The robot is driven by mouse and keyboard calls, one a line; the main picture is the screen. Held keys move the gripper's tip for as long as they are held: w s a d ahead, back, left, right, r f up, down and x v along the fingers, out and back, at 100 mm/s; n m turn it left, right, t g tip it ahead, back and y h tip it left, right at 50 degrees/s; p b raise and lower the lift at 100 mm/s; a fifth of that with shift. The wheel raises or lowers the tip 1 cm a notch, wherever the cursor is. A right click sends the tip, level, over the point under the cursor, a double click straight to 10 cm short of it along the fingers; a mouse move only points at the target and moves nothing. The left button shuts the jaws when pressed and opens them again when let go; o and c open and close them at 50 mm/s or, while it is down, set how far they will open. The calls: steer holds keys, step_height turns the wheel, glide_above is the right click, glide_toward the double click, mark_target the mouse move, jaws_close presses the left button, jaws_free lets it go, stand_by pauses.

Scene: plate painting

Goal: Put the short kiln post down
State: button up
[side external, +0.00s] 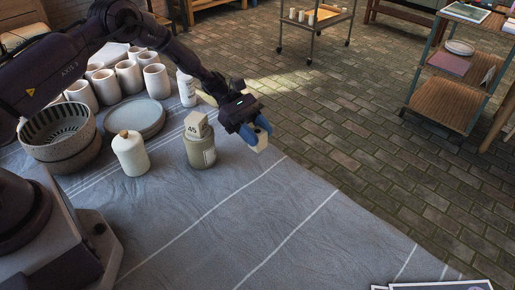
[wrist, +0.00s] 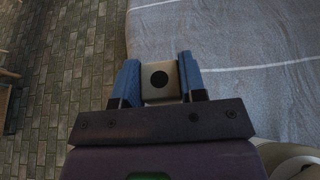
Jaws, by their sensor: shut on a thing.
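My gripper (side external: 258,134) is shut on the short kiln post (wrist: 160,98), a beige square block with a dark round hole in its end. The post also shows as a pale piece between the blue fingers in the side view (side external: 262,144). In the wrist view the gripper (wrist: 158,80) has one blue finger on each side of it. My gripper is at the table's far right edge, right of the jar. The gap between the post and the cloth cannot be told.
A grey-green jar (side external: 201,154) stands left of my gripper, with a block marked 45 (side external: 196,126) on top. A cream bottle (side external: 131,155), stacked plates (side external: 135,121), bowls (side external: 60,148) and several cups stand further left. The striped cloth (side external: 235,215) is clear in front; brick floor lies beyond.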

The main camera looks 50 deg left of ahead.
mark_target(257, 148)
steer(key=shift+f, duration=2.35)
steer(key=shift+f, duration=0.1)
steer(key=o, duration=1)
